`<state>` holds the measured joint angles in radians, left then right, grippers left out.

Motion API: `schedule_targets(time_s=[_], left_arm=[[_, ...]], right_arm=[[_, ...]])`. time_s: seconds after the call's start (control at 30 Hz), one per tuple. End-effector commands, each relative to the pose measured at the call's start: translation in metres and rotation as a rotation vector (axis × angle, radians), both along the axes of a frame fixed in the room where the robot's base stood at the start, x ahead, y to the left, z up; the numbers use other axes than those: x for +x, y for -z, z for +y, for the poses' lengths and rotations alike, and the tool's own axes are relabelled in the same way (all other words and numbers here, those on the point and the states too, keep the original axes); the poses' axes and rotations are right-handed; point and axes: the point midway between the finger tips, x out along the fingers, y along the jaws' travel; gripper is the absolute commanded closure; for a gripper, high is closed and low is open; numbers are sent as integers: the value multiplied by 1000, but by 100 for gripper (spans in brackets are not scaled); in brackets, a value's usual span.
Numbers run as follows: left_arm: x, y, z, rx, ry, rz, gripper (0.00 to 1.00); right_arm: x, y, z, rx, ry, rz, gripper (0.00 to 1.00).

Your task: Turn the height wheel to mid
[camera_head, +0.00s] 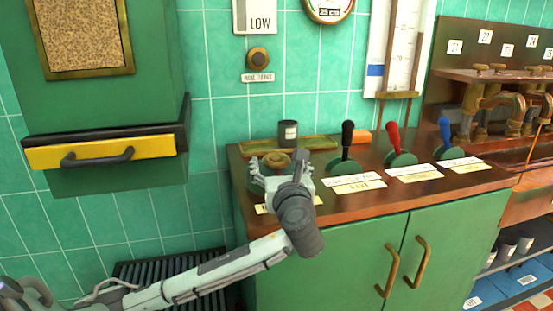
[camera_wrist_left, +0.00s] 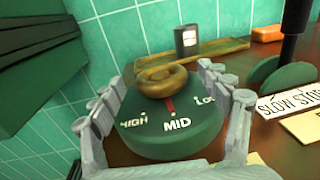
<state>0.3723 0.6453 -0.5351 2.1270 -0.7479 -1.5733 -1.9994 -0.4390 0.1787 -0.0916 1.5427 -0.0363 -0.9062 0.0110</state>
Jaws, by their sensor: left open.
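The height wheel is a brass coiled knob (camera_head: 277,160) on a round green base at the left end of the counter. In the left wrist view the knob (camera_wrist_left: 162,79) sits on the green base (camera_wrist_left: 165,140), lettered HIGH, MID and LOW. A red pointer (camera_wrist_left: 169,105) on it points at or very near MID. My left gripper (camera_head: 280,171) is open, its fingers spread on both sides of the wheel; in the left wrist view the fingers (camera_wrist_left: 159,76) flank the knob with gaps visible. My right gripper is not in view.
Levers with black (camera_head: 347,140), red (camera_head: 393,137) and blue (camera_head: 445,131) handles stand right of the wheel. A dark cup (camera_head: 288,133) stands behind it. A wall sign (camera_head: 262,20) reads LOW. A green cabinet with a yellow drawer (camera_head: 100,150) juts out at left.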

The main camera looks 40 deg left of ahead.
Motion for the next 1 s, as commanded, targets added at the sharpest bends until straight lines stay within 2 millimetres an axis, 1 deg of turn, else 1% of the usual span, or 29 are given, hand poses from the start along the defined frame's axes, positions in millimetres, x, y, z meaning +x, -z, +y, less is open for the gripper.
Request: schedule_targets(time_s=[0.03,0.2,0.3,0.43,0.63,0.9,1.0], left_arm=[[-8,1,-9,-2,5,1,23],[-35,1,-34,-4,4,1,23],[-49,0,-47,-4,3,1,23],[-60,0,-58,-1,2,1,23],[-67,0,-63,1,0,1,23],[-67,0,-63,1,0,1,23],[-64,0,-60,1,-1,0,23]], right_arm=[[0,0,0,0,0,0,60],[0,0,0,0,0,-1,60],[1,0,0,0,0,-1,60],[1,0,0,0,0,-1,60],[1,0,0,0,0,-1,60],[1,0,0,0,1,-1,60],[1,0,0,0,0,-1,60]])
